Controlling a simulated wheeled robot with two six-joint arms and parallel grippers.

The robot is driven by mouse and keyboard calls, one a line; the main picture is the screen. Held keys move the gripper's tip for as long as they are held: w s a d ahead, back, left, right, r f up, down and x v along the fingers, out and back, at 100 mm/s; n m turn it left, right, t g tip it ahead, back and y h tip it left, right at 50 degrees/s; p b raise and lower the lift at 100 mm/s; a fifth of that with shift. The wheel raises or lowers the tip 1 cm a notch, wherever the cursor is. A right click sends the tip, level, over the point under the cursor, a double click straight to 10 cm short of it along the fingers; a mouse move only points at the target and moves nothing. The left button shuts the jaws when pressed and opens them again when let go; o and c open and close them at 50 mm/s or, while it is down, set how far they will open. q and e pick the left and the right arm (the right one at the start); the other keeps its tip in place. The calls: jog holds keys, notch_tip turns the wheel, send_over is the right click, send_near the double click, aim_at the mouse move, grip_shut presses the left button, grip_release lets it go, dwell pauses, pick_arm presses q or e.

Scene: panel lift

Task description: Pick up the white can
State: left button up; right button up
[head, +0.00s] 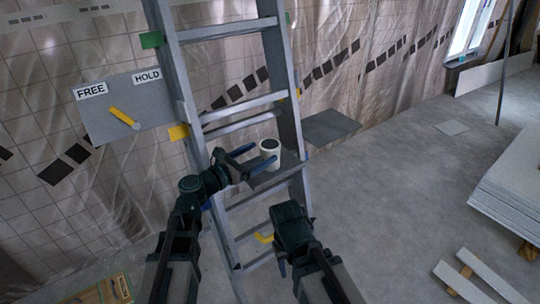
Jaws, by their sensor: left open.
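The white can (270,155) has a dark top and stands upright on a small grey shelf (285,174) fixed at the ladder (237,102). My left gripper (254,158) is open, with its dark blue fingers reaching right toward the can. One finger passes behind or beside the can's upper left and the other lies low at its left. I cannot tell whether they touch it. My right arm (294,226) comes in at the bottom centre, and its gripper points away below the shelf. Its fingers are mostly hidden.
A grey board (110,105) with FREE and HOLD labels and a yellow lever (124,117) is left of the ladder. A yellow hook (264,238) sits low on the ladder. Stacked panels (510,185) lie at right.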

aim_at(270, 144)
pick_arm(q)
jog(key=shift+w+d, duration=0.1)
jog(key=x, duration=0.5)
jog(key=shift+r, duration=0.15)
jog(key=c, duration=1.4)
jog(key=shift+r+p, duration=0.2)
jog(key=shift+p, duration=0.15)
